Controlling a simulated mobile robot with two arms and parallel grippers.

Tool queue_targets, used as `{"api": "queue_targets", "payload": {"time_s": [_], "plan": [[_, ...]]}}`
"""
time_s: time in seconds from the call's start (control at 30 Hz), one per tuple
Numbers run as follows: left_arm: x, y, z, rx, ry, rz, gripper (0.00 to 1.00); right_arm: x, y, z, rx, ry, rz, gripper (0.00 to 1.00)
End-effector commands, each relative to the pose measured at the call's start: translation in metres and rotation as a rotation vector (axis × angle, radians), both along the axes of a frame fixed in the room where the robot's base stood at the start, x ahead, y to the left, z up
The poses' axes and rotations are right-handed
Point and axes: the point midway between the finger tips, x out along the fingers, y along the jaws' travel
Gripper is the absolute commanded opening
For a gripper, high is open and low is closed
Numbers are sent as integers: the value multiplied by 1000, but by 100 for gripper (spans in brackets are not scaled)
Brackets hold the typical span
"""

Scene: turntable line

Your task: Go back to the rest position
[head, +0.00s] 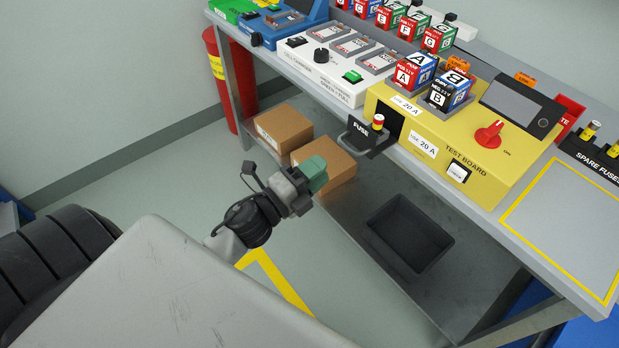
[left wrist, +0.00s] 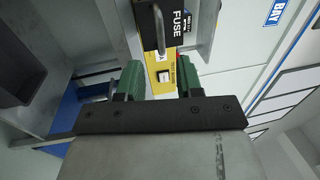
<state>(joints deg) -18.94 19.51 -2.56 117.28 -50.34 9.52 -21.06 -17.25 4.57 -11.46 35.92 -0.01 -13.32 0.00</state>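My left gripper (head: 314,174), with green fingers, hangs in front of the bench, below and left of the fuse drawer. In the left wrist view its two fingers (left wrist: 159,80) stand apart with nothing between them. The black fuse drawer (head: 359,131) sticks out of the yellow test board (head: 465,150), and a fuse with a red and yellow top (head: 378,121) stands in it. The drawer front (left wrist: 182,22) and its metal handle (left wrist: 158,30) show beyond the fingers, apart from them. My right gripper is not in view.
Blocks A (head: 415,72) and B (head: 450,91) sit on the test board. Two cardboard boxes (head: 284,128) (head: 335,180) and a black bin (head: 407,233) are on the lower shelf. A red post (head: 215,70) stands at the bench's left end.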

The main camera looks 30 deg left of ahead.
Motion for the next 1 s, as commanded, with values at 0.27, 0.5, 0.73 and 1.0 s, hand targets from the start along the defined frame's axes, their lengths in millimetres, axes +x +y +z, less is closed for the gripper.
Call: {"api": "queue_targets", "payload": {"time_s": [0.27,0.5,0.73,1.0], "plan": [[-20,7,-3,0,-1,0,36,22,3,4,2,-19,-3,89],[-19,7,-3,0,-1,0,36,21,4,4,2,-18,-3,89],[-19,7,-4,-1,0,1,36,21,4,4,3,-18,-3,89],[-12,28,-90,-206,290,111,36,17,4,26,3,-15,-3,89]]}}
